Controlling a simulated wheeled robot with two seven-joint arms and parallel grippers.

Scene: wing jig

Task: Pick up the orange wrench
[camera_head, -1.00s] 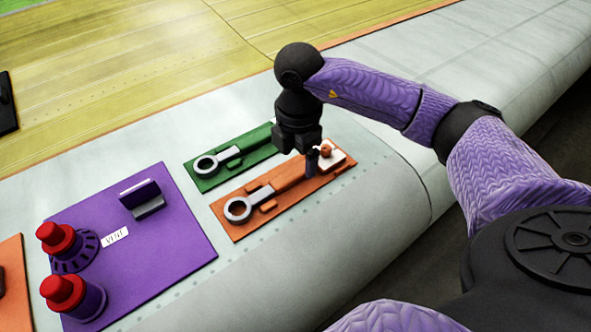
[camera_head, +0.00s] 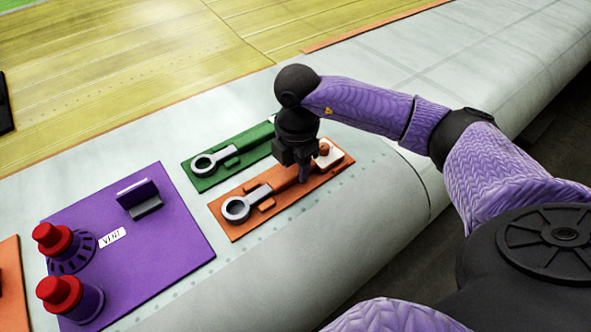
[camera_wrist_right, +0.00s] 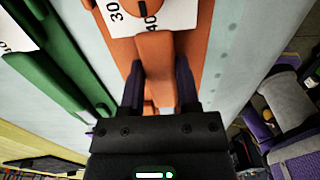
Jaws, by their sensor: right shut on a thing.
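The orange wrench (camera_head: 260,194) lies on an orange plate (camera_head: 331,177), its grey ring head at the left and its orange handle running up to the right. My right gripper (camera_head: 303,172) points down over the handle's right part, fingers low at the plate. In the right wrist view the wrench's orange handle (camera_wrist_right: 157,60) runs between the two dark fingers of my right gripper (camera_wrist_right: 160,88), which is shut on it. The wrench looks still level with the plate; any gap beneath it is hidden. My left gripper is not in view.
A green plate (camera_head: 205,184) with a similar wrench lies just behind. A white dial plate (camera_head: 328,155) sits at the orange plate's right end. A purple panel (camera_head: 185,245) with red-topped knobs (camera_head: 58,293) is at the left. The pale wing surface (camera_head: 330,265) in front is clear.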

